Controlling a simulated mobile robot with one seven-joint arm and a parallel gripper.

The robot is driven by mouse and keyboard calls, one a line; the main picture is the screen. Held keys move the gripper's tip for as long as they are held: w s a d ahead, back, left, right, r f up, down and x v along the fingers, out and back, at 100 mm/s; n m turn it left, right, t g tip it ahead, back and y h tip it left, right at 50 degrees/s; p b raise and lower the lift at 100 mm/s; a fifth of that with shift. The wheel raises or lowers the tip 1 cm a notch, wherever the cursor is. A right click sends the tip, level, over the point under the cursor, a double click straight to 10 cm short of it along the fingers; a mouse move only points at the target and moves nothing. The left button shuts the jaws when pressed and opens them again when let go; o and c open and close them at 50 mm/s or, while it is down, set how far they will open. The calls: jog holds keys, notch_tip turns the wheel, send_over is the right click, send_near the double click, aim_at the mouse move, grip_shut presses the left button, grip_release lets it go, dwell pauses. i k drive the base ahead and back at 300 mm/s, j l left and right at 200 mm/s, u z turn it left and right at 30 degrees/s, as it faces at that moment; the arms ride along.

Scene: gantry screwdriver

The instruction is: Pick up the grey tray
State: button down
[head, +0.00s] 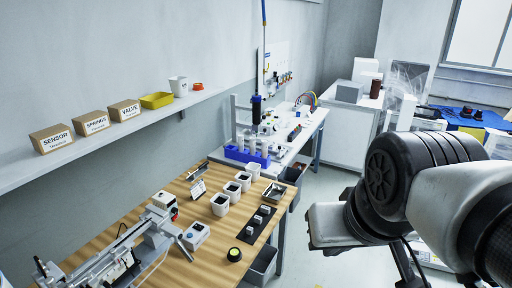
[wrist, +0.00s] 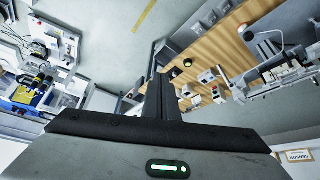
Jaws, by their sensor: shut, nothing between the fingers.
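A small grey tray (head: 273,193) lies on the right part of the wooden table in the head view, near the table's far right corner. Another small greyish tray (head: 196,170) lies at the table's back edge by the wall; I cannot tell for sure which is the task's tray. My gripper (wrist: 162,96) is shut and empty in the wrist view, raised in the air away from the table. In the head view my arm fills the right side, and its fingers cannot be made out. I cannot pick out the tray in the wrist view.
The wooden table (head: 115,253) holds several white cups (head: 220,205), a dark strip with small white blocks (head: 257,225), a round black-and-green puck (head: 234,254) and a metal rig (head: 100,265). A blue rack (head: 247,157) stands behind. Grey bins (head: 262,268) sit below the table edge.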

aim_at(274, 193)
jog(key=i+u, duration=0.1)
jog(key=u, duration=0.3)
jog(key=l+u, duration=0.15)
jog(key=u, duration=0.2)
jog(key=i+l+u, duration=0.15)
jog(key=u, duration=0.25)
jog(key=i+l+u, duration=0.2)
jog(key=l, duration=0.15)
jog(key=l+u, duration=0.2)
jog(key=i+l+u, duration=0.2)
jog(key=l, duration=0.3)
jog(key=l+u, duration=0.2)
jog(key=l, duration=1.45)
jog(key=i+l, duration=0.15)
jog(key=l, duration=0.9)
jog(key=i+u, duration=0.05)
